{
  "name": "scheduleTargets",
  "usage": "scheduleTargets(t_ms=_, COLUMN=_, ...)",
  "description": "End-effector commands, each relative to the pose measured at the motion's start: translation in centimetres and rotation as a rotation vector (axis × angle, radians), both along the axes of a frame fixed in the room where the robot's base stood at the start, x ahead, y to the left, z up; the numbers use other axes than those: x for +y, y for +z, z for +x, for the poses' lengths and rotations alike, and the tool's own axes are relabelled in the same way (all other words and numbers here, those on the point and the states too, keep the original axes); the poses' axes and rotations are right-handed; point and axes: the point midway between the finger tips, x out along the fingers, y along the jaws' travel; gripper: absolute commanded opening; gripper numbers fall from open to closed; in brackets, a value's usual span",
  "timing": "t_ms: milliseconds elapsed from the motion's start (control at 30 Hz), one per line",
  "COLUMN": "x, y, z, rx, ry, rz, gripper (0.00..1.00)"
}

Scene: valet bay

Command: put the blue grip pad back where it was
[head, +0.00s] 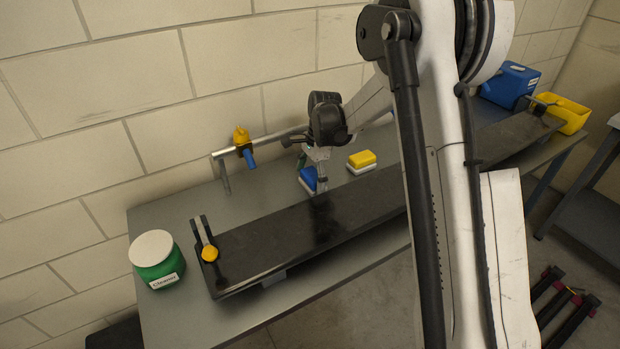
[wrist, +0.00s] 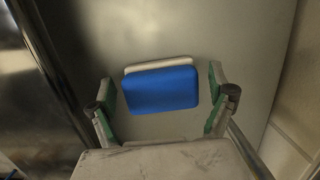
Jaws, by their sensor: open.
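The blue grip pad (head: 308,177) lies on the grey bench top behind the black board, with a thin white layer showing along one edge. In the wrist view the blue pad (wrist: 160,89) sits between my two spread fingers, apart from both. My gripper (head: 321,182) is open and low over the pad in the head view; it also shows in the wrist view (wrist: 160,98). The gripper hides part of the pad in the head view.
A yellow pad on a white base (head: 361,160) stands just right. A rail (head: 262,143) with a yellow and blue tool (head: 243,143) runs behind. A long black board (head: 300,235) lies in front. A green cleaner tub (head: 157,262) stands left; blue (head: 510,84) and yellow (head: 571,115) containers stand far right.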

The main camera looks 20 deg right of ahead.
Motion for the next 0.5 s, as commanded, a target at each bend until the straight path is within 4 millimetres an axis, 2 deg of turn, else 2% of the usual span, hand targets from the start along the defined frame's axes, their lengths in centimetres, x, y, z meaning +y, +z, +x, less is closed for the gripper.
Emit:
scheduleTargets(t_ms=167, x=-0.4, y=2.4, z=0.0, rx=0.000, ry=0.000, rz=0.000, gripper=0.88)
scheduleTargets(t_ms=500, x=-1.6, y=9.0, z=0.2, rx=0.000, ry=-0.001, rz=0.000, gripper=0.88)
